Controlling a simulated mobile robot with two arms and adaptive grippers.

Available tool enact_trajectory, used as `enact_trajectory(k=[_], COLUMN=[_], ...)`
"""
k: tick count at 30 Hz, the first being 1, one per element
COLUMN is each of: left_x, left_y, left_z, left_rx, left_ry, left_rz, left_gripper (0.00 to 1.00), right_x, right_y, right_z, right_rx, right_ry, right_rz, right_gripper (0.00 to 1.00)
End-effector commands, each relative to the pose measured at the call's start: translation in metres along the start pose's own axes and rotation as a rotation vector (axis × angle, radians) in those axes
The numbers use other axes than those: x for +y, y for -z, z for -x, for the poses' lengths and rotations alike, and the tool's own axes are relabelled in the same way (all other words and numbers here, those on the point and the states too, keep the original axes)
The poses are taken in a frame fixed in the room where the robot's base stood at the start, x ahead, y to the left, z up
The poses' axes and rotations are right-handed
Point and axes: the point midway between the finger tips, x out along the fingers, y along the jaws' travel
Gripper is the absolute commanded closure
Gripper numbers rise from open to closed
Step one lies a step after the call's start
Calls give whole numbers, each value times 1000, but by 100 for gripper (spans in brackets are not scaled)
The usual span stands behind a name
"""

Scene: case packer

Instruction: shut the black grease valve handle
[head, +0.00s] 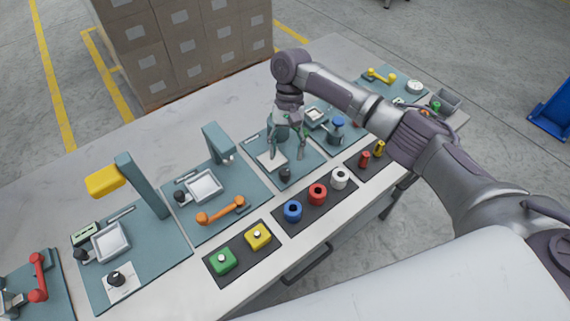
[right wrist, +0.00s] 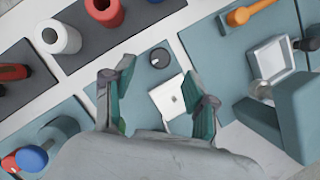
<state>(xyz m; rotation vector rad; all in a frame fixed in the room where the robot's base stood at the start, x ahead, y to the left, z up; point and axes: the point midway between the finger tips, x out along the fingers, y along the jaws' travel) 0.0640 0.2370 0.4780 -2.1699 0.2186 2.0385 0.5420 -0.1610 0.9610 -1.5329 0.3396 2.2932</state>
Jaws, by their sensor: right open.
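My right gripper (head: 286,155) is open and empty, pointing down above the teal panel in the middle of the table. In the right wrist view, its two green-padded fingers (right wrist: 160,95) stand apart on either side of a white square plate (right wrist: 168,97) with a small dark mark. A round black knob (right wrist: 160,58) sits just beyond the plate, and in the head view this knob (head: 285,174) is at the panel's front edge. I cannot tell for sure which black part is the grease valve handle. My left gripper is not in view.
An orange handle (head: 221,210) lies on the panel to the left. Blue, red and white rings (head: 293,211) stand on a dark mat in front. A blue-topped part (head: 337,128) stands close right of the gripper. A teal post (head: 218,143) rises to its left.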

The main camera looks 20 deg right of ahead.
Motion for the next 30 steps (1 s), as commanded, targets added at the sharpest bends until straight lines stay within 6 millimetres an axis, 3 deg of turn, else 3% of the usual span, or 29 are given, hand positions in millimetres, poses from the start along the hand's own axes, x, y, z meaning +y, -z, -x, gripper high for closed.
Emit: enact_trajectory(k=[3, 9, 13, 21, 23, 30], left_x=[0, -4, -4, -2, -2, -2], left_y=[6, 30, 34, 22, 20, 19], left_z=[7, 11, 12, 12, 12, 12], left_rx=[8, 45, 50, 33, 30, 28], left_ry=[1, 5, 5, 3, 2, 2], left_rz=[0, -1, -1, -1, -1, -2], left_gripper=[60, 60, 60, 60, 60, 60], right_x=[1, 0, 0, 0, 0, 0], right_y=[-1, 0, 0, 0, 0, 0], right_z=[-23, -50, -58, -60, -60, -59], right_rx=[-2, -1, 0, 0, 0, 0], right_ry=[-2, -2, 0, 0, 0, 0], right_rz=[-1, -1, 0, 0, 0, 0], right_gripper=[43, 43, 43, 43, 50, 90])
